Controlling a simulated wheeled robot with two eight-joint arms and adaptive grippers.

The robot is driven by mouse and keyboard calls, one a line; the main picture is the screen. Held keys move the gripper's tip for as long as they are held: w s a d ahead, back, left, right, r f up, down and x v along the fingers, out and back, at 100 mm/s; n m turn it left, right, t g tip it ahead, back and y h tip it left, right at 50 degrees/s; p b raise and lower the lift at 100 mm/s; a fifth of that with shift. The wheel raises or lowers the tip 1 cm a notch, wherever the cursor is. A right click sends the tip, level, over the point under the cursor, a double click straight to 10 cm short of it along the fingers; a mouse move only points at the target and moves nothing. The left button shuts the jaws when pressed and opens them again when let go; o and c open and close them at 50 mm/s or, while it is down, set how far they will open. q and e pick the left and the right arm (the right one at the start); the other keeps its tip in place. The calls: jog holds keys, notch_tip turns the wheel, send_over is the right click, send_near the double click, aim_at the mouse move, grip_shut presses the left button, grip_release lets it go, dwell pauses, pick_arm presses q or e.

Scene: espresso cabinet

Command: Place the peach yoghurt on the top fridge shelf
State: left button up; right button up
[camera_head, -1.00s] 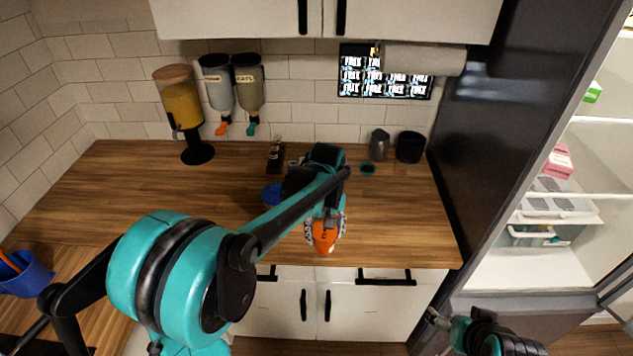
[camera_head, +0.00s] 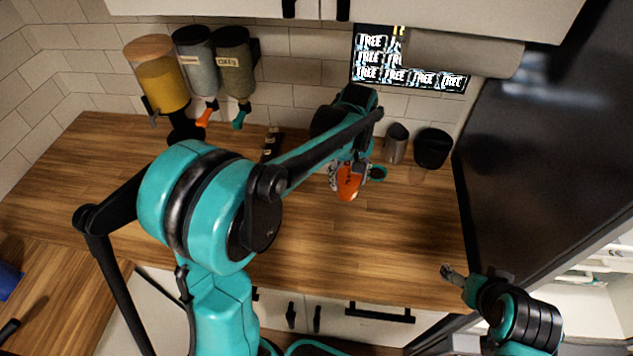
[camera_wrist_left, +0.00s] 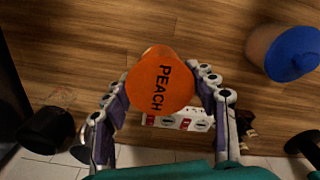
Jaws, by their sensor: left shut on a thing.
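The peach yoghurt has an orange lid marked PEACH and shows between the fingers in the left wrist view (camera_wrist_left: 160,84). In the head view the orange yoghurt (camera_head: 348,183) is at the end of my left arm, over the wooden counter. My left gripper (camera_head: 345,178) is shut on it. Whether the yoghurt touches the counter is hard to tell. My right gripper (camera_head: 449,274) is at the lower right, in front of the fridge side, and its jaws are too small to read. The fridge (camera_head: 595,285) shows only partly at the right edge; its top shelf is not clear.
The wooden counter (camera_head: 270,265) is clear at front. Dark cups (camera_head: 432,148) stand behind the yoghurt to the right. Dispensers (camera_head: 160,78) stand at the back left. A tall dark panel (camera_head: 530,150) stands between counter and fridge. A blue-lidded container (camera_wrist_left: 293,52) shows in the wrist view.

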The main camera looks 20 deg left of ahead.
pick_arm(q)
jog(key=shift+s+a+f+b, duration=0.45)
jog(key=shift+a+f+b, duration=0.15)
jog(key=shift+a+f, duration=1.25)
jog(key=shift+s+a+f+b, duration=0.4)
jog(key=shift+a+f+b, duration=0.2)
jog(key=shift+a+f, duration=1.25)
jog(key=shift+s+a+f+b, duration=0.45)
jog(key=shift+a+f+b, duration=0.15)
jog(key=shift+a+f, duration=1.2)
jog(key=shift+r, duration=0.1)
jog(key=o, duration=1.2)
jog(key=shift+o, duration=0.2)
